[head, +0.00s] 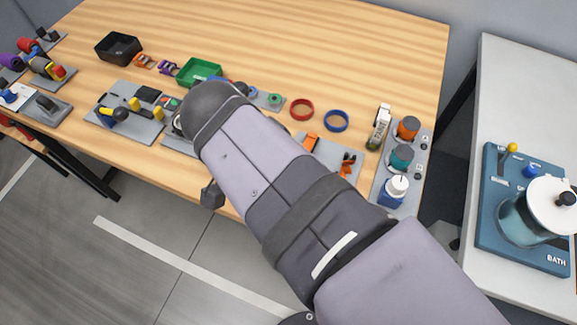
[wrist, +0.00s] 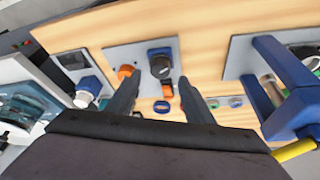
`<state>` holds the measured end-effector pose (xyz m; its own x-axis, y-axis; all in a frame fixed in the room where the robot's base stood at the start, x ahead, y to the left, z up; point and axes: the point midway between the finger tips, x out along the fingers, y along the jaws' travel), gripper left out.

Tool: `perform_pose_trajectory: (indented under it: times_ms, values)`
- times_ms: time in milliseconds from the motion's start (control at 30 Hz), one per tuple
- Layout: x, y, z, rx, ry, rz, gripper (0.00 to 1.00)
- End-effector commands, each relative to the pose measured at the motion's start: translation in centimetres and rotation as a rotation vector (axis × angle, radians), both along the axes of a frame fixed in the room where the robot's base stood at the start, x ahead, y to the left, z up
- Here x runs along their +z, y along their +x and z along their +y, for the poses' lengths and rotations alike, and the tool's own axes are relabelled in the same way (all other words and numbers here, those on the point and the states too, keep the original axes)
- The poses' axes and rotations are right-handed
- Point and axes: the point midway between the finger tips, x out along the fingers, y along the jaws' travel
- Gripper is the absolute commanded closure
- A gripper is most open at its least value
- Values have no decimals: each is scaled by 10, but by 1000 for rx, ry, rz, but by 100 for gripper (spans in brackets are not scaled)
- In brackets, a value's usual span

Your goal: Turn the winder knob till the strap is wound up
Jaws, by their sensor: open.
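The winder appears to be the blue housing with a round black knob (wrist: 160,66) on a grey plate (wrist: 113,57) in the wrist view. The knob carries a pale mark. A short orange piece (wrist: 167,90), which may be the strap, shows just below it. My gripper (wrist: 157,80) is open, its two dark fingers either side of the knob in the picture; whether they are level with it I cannot tell. In the head view my arm hides the gripper and the knob. An orange piece (head: 311,140) shows on a grey plate beside the arm.
In the head view a red ring (head: 301,109) and a blue ring (head: 336,121) lie behind the arm. A bottle (head: 379,128) and several capped containers stand to the right. A green tray (head: 199,72) is further left. A large blue fixture (wrist: 280,85) stands right in the wrist view.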

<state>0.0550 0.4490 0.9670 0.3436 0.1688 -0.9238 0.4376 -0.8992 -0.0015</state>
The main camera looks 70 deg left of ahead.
Motion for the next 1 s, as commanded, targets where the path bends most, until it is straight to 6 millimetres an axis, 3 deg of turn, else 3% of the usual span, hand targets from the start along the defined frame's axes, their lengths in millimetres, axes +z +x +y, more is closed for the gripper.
perform_pose_trajectory:
  times_ms: [233, 667, 833, 1000]
  values:
    - [22, -9, -4, 0, 1, 0, 52]
    - [27, -8, -5, -4, 0, 0, 52]
    - [35, 19, -5, -63, -17, -4, 52]
    - [38, 70, -5, -190, -64, 3, 52]
